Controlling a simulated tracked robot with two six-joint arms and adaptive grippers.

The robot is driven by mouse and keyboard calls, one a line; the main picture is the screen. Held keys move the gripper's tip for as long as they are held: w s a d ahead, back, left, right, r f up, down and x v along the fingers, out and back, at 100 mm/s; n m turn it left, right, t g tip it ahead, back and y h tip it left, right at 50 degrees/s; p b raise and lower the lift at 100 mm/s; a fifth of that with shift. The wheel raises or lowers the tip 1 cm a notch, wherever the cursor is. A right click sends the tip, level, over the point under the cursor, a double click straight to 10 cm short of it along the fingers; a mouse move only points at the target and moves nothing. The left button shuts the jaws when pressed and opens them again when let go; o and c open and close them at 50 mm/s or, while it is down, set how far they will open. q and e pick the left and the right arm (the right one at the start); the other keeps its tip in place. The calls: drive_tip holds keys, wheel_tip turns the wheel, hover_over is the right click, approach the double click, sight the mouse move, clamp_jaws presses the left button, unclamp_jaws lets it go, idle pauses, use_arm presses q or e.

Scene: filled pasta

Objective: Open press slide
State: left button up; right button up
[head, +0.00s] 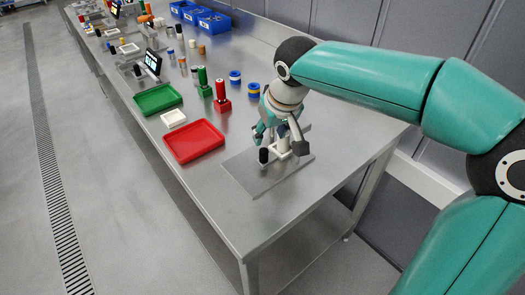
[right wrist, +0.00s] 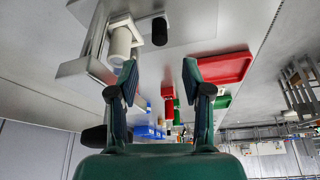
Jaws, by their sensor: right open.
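The press stands on a flat metal plate (head: 250,178) at the near end of the steel table. It has a white cylinder (head: 283,147) and a black knob (head: 263,156) on the slide side. My right gripper (head: 276,135) is just above and behind the knob, pointing down, and partly hides the press. In the right wrist view its two fingers (right wrist: 160,78) are spread apart with nothing between them. The white cylinder (right wrist: 120,42) shows beside one fingertip and the black knob (right wrist: 159,31) lies beyond the gap. I cannot tell whether the slide is open. My left gripper is out of view.
A red tray (head: 192,141), a small white tray (head: 173,118) and a green tray (head: 157,98) lie further left on the table. Red and green holders (head: 221,98) and blue-banded rings (head: 253,90) stand behind them. Blue bins (head: 213,23) sit along the back. The table's front edge is clear.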

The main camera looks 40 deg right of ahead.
sight(264, 150)
drive_tip(key=x, duration=1)
drive_tip(key=shift+f, duration=0.1)
clamp_jaws()
